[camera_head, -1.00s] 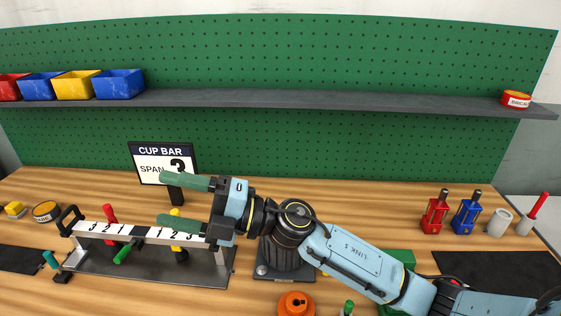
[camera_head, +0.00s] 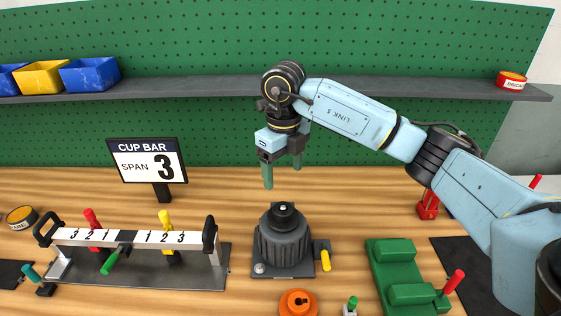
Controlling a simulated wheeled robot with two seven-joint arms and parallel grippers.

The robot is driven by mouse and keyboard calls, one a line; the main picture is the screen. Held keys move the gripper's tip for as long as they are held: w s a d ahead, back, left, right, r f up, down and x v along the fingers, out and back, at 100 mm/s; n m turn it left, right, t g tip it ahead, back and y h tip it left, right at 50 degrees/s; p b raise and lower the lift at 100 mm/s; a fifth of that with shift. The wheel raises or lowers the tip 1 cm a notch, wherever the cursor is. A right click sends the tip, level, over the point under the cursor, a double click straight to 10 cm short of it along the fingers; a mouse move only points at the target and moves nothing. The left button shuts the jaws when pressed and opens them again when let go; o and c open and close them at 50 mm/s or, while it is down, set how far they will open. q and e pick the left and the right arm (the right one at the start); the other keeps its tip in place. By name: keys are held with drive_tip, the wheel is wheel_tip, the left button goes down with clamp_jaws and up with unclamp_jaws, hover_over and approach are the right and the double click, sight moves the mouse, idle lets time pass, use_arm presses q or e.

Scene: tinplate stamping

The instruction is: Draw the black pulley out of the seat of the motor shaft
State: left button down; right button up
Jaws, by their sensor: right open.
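The black pulley (camera_head: 284,214) sits on top of the dark grey ribbed motor (camera_head: 283,245), which stands on a grey base plate on the bench. A small light shaft tip shows at the pulley's centre. A yellow-handled lever (camera_head: 325,260) is at the motor's right side. My right gripper (camera_head: 283,180) is open and empty, with its green fingers pointing down. It hangs above and slightly behind the pulley in the picture, apart from it. My left gripper is not in view.
A white cup bar (camera_head: 135,237) with coloured pegs stands left of the motor, with a sign (camera_head: 148,162) behind it. An orange round part (camera_head: 298,303) lies in front. A green fixture (camera_head: 393,270) with a red handle stands at the right. The wood behind the motor is clear.

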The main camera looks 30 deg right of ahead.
sight(283, 206)
wheel_tip(283, 206, down, 12)
drive_tip(key=shift+r+p, duration=0.1)
drive_tip(key=shift+p, duration=0.4)
drive_tip(key=shift+c, duration=0.3)
drive_tip(key=c, duration=1.2)
drive_tip(key=shift+r, duration=0.15)
drive_tip(key=shift+c, duration=0.6)
drive_tip(key=shift+r, duration=0.1)
drive_tip(key=shift+r+p, duration=2.1)
drive_tip(key=shift+r, duration=0.8)
drive_tip(key=shift+r, duration=0.1)
drive_tip(key=shift+r+p, duration=1.3)
drive_tip(key=shift+r, duration=0.6)
